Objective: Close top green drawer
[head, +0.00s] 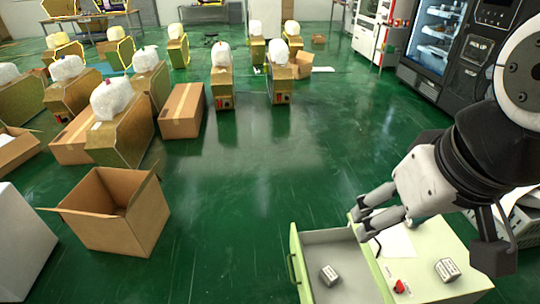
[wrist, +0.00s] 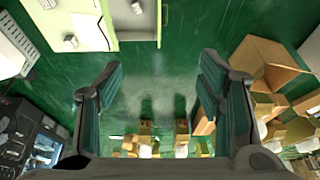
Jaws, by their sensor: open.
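The pale green drawer (head: 297,262) is pulled out to the left of its cabinet (head: 452,256) in the head view. Its handle (head: 291,268) is on the left face, and a small grey box (head: 329,275) lies inside. In the wrist view, the open drawer (wrist: 158,32) and handle (wrist: 165,14) are at the top edge, cut off by the frame. My gripper (head: 361,223) is open and empty, and appears above the far side of the drawer and cabinet. In the wrist view, its fingers (wrist: 158,85) are wide apart with only floor between them.
On the cabinet top are a red knob (head: 399,286) and another grey box (head: 447,269). An open cardboard box (head: 115,212) stands on the floor to the left. Green floor between it and the drawer is clear. Wrapped machines and a dark vending machine (head: 437,45) stand further back.

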